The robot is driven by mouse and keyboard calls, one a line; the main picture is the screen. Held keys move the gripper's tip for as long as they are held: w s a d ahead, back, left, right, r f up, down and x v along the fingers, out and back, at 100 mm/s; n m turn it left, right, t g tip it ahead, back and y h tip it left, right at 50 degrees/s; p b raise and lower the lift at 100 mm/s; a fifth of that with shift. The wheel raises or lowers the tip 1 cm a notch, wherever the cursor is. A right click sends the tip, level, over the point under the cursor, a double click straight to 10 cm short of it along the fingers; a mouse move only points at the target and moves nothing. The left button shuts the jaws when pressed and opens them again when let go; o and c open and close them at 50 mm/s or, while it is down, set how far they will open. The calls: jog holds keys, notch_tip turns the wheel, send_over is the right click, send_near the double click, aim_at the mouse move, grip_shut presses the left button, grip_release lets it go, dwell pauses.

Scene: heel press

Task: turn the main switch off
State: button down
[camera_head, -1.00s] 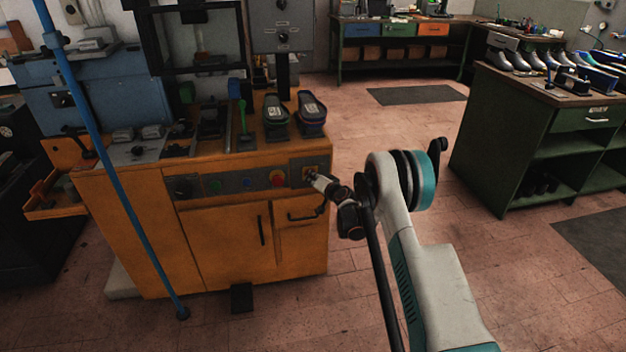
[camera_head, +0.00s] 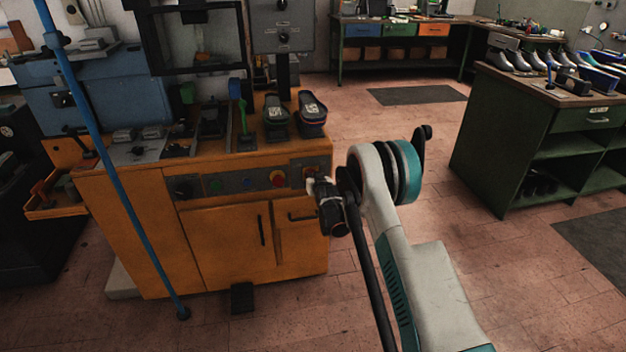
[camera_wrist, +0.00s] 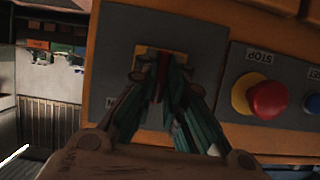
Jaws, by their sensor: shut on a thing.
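The main switch (camera_wrist: 161,72) is a red handle on a yellow plate at the right end of the orange machine's grey control panel. In the wrist view my gripper (camera_wrist: 164,70) has its two teal fingers closed around the red handle, which shows between the fingertips. The fingers cover most of the handle, so its exact angle is hard to read. In the head view my gripper (camera_head: 313,187) is at the panel's right end, with the switch mostly hidden by it and my wrist.
A red stop button (camera_wrist: 267,99) on a yellow collar sits beside the switch, with a blue button (camera_wrist: 313,104) past it. Two shoes (camera_head: 293,115) stand on the orange machine (camera_head: 225,235). A blue pole (camera_head: 118,185) stands in front at left.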

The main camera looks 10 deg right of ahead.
jog(key=n+h, duration=0.2)
jog(key=n, duration=0.1)
jog(key=n+h, duration=0.2)
jog(key=n, duration=0.1)
jog(key=shift+a+f+t, duration=0.1)
jog(key=shift+a+t, duration=0.1)
jog(key=shift+t, duration=0.1)
jog(key=shift+n+h, duration=0.3)
dwell(0.5)
jog(key=c, duration=1.7)
grip_release()
jog(key=shift+o, duration=0.2)
jog(key=v, duration=1.2)
